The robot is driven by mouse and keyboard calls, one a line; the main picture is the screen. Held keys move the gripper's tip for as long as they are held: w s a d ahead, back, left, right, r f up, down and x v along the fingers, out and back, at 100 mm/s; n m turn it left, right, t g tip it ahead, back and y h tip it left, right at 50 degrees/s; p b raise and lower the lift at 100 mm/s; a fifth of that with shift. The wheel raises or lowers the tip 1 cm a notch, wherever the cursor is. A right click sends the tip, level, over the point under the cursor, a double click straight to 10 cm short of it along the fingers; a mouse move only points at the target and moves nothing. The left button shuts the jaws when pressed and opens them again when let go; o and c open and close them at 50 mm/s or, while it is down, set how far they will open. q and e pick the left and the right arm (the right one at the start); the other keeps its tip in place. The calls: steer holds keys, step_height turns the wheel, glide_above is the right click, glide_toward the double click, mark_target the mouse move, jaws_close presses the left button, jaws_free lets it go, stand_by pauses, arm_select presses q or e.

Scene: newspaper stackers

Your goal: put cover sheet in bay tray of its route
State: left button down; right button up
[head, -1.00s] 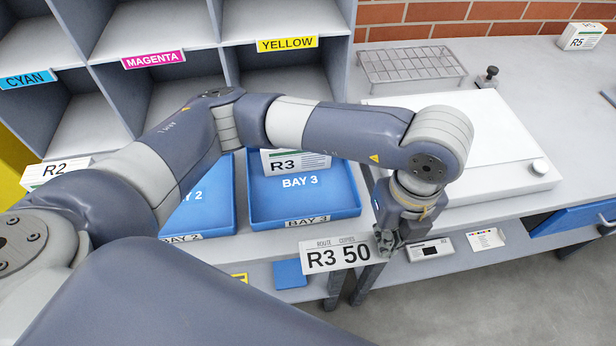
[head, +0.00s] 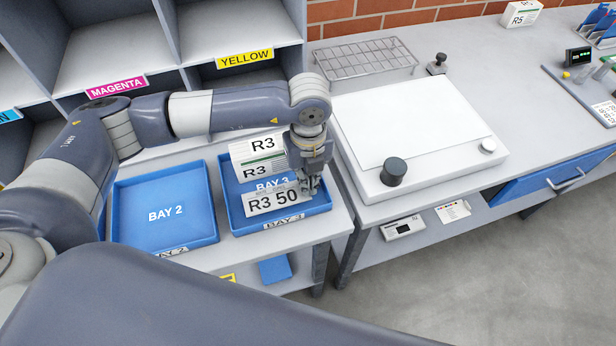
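The white cover sheet (head: 273,199), printed "R3 50", is at the front of the blue bay 3 tray (head: 242,224). My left gripper (head: 311,188) is at the sheet's right edge and appears shut on it, over the tray's right side. Whether the sheet touches the tray floor cannot be told. A white bundle (head: 258,157) marked R3 stands at the back of the same tray, partly behind my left wrist. The blue bay 2 tray (head: 166,244) beside it on the left looks empty. My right gripper is not in view.
Grey pigeonhole shelves (head: 230,70) stand behind the trays. To the right is a white flat-topped unit (head: 400,182) with a black knob (head: 393,171). A wire rack (head: 365,57) and an R5 bundle (head: 521,14) lie farther back.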

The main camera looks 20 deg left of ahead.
arm_select(q)
steer(key=shift+f, duration=0.65)
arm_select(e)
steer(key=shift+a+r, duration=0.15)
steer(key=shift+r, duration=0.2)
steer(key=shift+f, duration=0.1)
arm_select(q)
steer(key=shift+f, duration=0.25)
steer(key=c, duration=1.8)
jaws_free()
steer(key=shift+r, duration=0.1)
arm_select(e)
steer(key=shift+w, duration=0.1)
